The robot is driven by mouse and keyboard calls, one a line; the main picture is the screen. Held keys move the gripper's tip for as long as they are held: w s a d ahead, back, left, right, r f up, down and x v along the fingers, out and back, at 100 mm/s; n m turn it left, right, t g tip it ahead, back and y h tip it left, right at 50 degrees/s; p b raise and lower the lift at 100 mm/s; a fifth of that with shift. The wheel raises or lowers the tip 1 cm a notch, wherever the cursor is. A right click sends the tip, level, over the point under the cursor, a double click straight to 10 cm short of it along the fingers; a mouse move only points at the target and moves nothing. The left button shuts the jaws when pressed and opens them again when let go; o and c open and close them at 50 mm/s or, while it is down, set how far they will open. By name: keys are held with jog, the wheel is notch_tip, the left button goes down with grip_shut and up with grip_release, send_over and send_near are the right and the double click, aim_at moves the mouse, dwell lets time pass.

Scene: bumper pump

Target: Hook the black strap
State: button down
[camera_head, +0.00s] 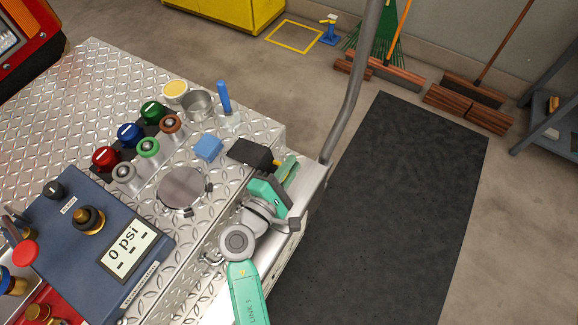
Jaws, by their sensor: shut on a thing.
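The black strap (250,153) shows as a short, dark, flat piece at the right edge of the diamond-plate deck, just left of my gripper's fingers. My gripper (286,169) is at the deck's right edge, beside the end of the strap. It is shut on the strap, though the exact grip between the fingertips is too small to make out. The strap's far end and any hook for it are not clear in this view; my wrist covers part of the deck's side face.
Left of the strap stand a blue block (208,147), a blue-handled item (224,97), a metal cup (197,104) and several coloured caps. A blue gauge panel (90,235) reads 0 psi. A grey bent pole (352,90) rises behind my gripper. A dark mat (390,200) lies clear at right.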

jog(key=c, duration=1.5)
grip_release()
jog(key=shift+a, duration=0.15)
jog(key=p+v, duration=0.1)
jog(key=v, duration=0.6)
jog(key=shift+s+p, duration=0.3)
jog(key=shift+s, duration=0.05)
jog(key=shift+a, duration=0.15)
jog(key=shift+c, duration=0.4)
